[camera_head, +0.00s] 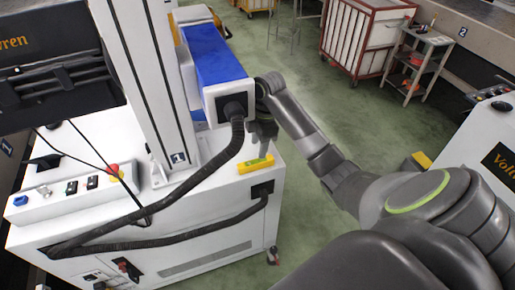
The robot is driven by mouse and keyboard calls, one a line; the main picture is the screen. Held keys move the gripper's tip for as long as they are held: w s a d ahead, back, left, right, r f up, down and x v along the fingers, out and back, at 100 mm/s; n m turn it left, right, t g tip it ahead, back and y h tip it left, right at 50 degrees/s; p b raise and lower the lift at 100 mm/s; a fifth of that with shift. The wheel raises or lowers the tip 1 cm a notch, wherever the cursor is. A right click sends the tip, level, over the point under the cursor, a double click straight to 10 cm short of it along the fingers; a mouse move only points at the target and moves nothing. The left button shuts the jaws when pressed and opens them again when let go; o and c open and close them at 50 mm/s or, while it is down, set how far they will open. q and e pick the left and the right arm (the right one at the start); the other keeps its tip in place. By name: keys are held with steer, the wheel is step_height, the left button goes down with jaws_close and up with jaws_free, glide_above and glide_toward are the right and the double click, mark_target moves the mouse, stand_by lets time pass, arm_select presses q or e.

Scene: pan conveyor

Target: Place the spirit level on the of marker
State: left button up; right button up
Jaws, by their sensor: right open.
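A small yellow spirit level (256,164) lies on the white top of a machine cabinet (220,185), close to its right edge. My right gripper (263,138) hangs just above and behind the level, fingers pointing down. It is open, and I see nothing held in it. Whether its fingertips touch the level cannot be told. A dark marker with a white 1 (179,158) is on the foot of the white column, to the left of the level. My left gripper is not in view.
A blue-and-white beam (215,55) juts out beside my right gripper. A black hose (237,150) runs down in front of it, left of the level. A red-framed cart (362,35) and a grey shelf trolley (418,65) stand on the green floor behind.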

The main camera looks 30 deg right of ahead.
steer(key=shift+s+d+r+p, duration=0.1)
steer(key=shift+d+r+p, duration=0.05)
steer(key=shift+r+p, duration=1.05)
steer(key=shift+d+r+p, duration=0.15)
steer(key=shift+r+p, duration=0.7)
steer(key=shift+r, duration=0.65)
